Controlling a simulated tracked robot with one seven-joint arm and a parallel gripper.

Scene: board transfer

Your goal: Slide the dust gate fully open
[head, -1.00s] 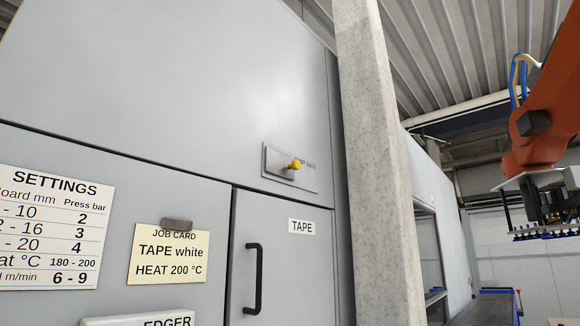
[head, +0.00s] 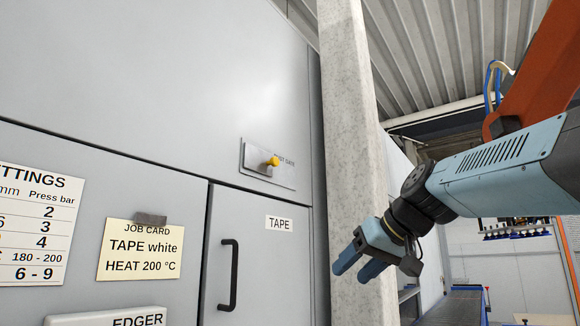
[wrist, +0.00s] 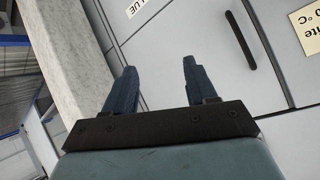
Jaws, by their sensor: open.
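The dust gate (head: 253,171) is a small metal plate on the grey cabinet front, with a yellow knob (head: 273,161) on it. The lettering beside the knob is partly covered by it. My gripper (head: 358,270) is open and empty in the head view, below and to the right of the gate, in front of the concrete column. In the wrist view its two blue fingers (wrist: 158,80) are apart with nothing between them. The gate and knob do not show in the wrist view.
The concrete column (head: 345,120) stands just right of the cabinet. Below the gate is a door labelled TAPE with a black handle (head: 229,275). A job card (head: 140,250) and a settings sheet (head: 30,225) are to the left. An orange robot arm (head: 535,75) is at upper right.

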